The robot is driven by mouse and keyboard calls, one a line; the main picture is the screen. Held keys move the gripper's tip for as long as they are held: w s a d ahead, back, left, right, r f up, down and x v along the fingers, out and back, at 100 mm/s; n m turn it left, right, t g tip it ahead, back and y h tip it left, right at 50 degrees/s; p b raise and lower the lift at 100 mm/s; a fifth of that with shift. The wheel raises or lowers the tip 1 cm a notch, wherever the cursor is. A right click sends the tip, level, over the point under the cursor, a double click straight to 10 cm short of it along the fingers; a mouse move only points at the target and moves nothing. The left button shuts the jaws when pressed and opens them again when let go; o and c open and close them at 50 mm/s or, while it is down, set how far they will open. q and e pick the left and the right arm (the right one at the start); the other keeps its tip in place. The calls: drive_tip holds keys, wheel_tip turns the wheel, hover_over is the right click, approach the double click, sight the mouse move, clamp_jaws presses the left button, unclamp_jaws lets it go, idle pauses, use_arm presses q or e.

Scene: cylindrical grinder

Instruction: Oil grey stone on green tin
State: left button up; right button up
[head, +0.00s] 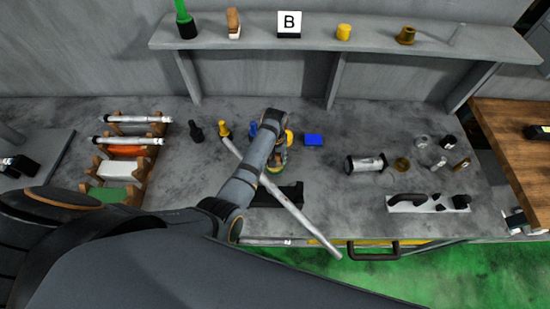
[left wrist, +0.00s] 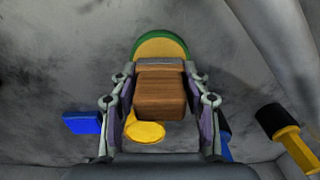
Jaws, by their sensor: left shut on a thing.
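My left gripper (left wrist: 160,76) is shut on a block with a brown wooden back (left wrist: 160,97) and a grey stone face (left wrist: 160,62). The green tin (left wrist: 160,37), round with a yellow-tan inside, lies just beyond the block in the left wrist view. The stone's edge overlaps the tin in the picture; whether they touch I cannot tell. In the head view my left gripper (head: 275,158) points down over the bench at the tin (head: 274,172), which is mostly hidden by my arm. My right gripper is not in view.
A blue block (head: 313,140) and a yellow round thing (head: 289,137) are close by. A long pale rod (head: 298,218) slants past my arm over the front edge. A rack (head: 139,183) stands at left.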

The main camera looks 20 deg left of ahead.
use_arm(q)
drive_tip(key=shift+f, duration=0.45)
drive_tip(key=shift+s, duration=0.1)
idle(1.8)
wheel_tip(320, 180, up, 7)
drive_tip(key=p, duration=0.8)
idle(0.4)
